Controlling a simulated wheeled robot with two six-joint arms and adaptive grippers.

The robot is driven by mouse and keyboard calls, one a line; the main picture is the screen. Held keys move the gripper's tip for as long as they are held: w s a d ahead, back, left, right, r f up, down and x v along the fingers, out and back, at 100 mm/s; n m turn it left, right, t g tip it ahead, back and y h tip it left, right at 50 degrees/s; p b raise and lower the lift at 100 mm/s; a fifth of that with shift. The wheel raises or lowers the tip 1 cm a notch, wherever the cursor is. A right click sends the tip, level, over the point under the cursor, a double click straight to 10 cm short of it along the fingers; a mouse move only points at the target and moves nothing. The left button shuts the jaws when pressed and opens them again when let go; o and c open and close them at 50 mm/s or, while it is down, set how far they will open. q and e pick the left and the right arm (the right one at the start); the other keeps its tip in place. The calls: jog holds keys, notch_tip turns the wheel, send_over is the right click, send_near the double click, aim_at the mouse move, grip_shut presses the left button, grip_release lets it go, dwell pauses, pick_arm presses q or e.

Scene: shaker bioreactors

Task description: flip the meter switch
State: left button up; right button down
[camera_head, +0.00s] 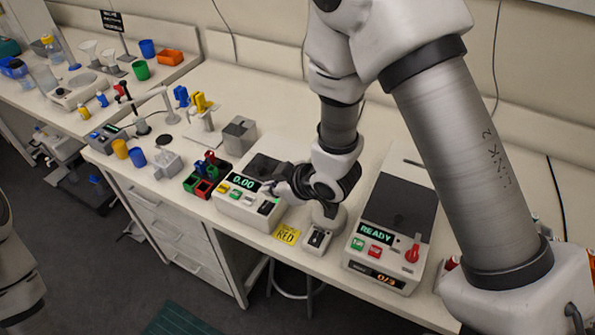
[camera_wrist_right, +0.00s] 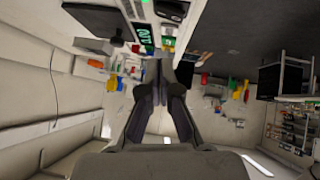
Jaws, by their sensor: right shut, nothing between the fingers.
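The meter (camera_head: 231,198) is a white box at the bench's front edge, with a green 0.00 display (camera_head: 243,182) and yellow, green and white buttons. A dark rocker switch (camera_head: 267,207) sits at the right end of its front panel; which way it is tipped is too small to tell. My right gripper (camera_head: 270,188) is shut and empty, over the meter's right side, just above the switch; I cannot tell if it touches. In the right wrist view its fingers (camera_wrist_right: 160,82) are together, with a lit display (camera_wrist_right: 145,36) above them. My left gripper is out of view.
A READY machine (camera_head: 386,243) with a red knob stands to the right. A small grey switch box (camera_head: 318,240) and a yellow label (camera_head: 287,234) lie between. Red and green bins (camera_head: 199,188) and a metal block (camera_head: 240,134) stand left of and behind the meter.

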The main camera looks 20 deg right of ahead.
pick_arm(q)
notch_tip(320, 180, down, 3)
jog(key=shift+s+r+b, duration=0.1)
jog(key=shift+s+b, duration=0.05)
jog(key=shift+b, duration=0.75)
pick_arm(e)
jog(key=s+d+r, duration=0.4)
jog(key=d+r, duration=0.1)
jog(key=r, duration=0.1)
jog(key=shift+s, duration=0.35)
jog(key=shift+w+f, duration=0.1)
